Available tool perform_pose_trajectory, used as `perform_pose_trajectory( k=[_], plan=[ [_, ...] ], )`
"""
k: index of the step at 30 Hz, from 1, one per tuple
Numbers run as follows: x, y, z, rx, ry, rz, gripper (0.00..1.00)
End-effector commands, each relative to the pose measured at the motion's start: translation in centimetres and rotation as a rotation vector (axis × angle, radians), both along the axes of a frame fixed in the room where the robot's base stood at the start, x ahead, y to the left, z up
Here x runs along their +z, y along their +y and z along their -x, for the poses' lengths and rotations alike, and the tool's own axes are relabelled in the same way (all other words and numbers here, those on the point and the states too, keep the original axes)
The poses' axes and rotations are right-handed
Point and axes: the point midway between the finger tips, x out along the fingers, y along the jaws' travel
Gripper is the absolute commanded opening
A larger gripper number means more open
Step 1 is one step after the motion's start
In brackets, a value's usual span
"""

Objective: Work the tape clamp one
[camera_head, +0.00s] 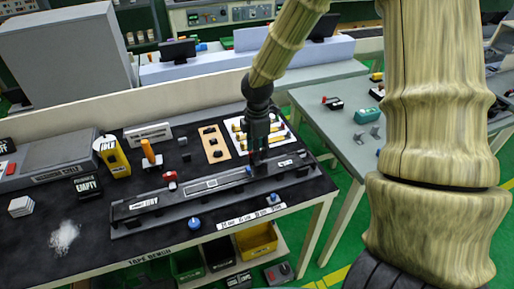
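A long dark fixture (218,191) with a pale strip along it lies on the black tape bench (100,258). A small red clamp-like part (170,181) stands at its back edge, left of its middle. A small blue part (248,170) sits on the fixture beside my gripper. I cannot tell which of these is tape clamp one. My gripper (257,162) points down over the right half of the fixture, close to its top. Its fingers are small and dark, so I cannot tell whether they are open, shut or touching anything.
A yellow dispenser-like tool (115,158), an orange-handled tool (150,153) and a tan board (214,144) stand behind the fixture. A white tray (273,135) lies behind my gripper. Blue knobs (194,223) are in front. Bins (256,241) sit below. A grey table (350,125) stands right.

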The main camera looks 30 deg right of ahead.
Motion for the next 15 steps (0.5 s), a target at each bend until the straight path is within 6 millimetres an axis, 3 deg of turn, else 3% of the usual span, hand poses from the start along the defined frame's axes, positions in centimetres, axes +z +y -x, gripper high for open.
perform_pose_trajectory(
  k=[1,5,15],
  plan=[
    [0.01,0.00,0.00,0.000,0.000,0.000,0.21],
    [0.02,0.00,0.00,0.000,0.000,0.000,0.00],
    [0.08,0.00,0.00,-0.018,-0.001,0.000,0.00]
  ],
)
